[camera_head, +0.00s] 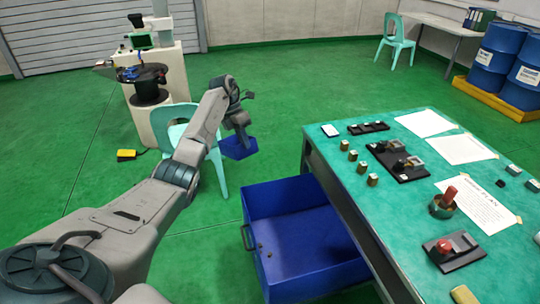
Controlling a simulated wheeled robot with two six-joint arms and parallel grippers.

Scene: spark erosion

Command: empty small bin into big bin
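The small bin (238,150) is blue and hangs in the air at the upper middle, near the pale green chair. My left gripper (242,136) is above it and looks shut on its near upper rim. The small bin looks tilted, and I cannot see what is in it. The big bin (262,262) is a larger blue open box below and to the right of it, beside the table. Its visible inside looks empty. The small bin is apart from the big bin, beyond its far edge. My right gripper is not in view.
A green-topped table (375,225) with parts and papers stands right of the big bin. A chair (172,128) is behind my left arm. A machine (150,85) stands at the back left. Blue drums (500,55) are at the far right. Green floor is open between.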

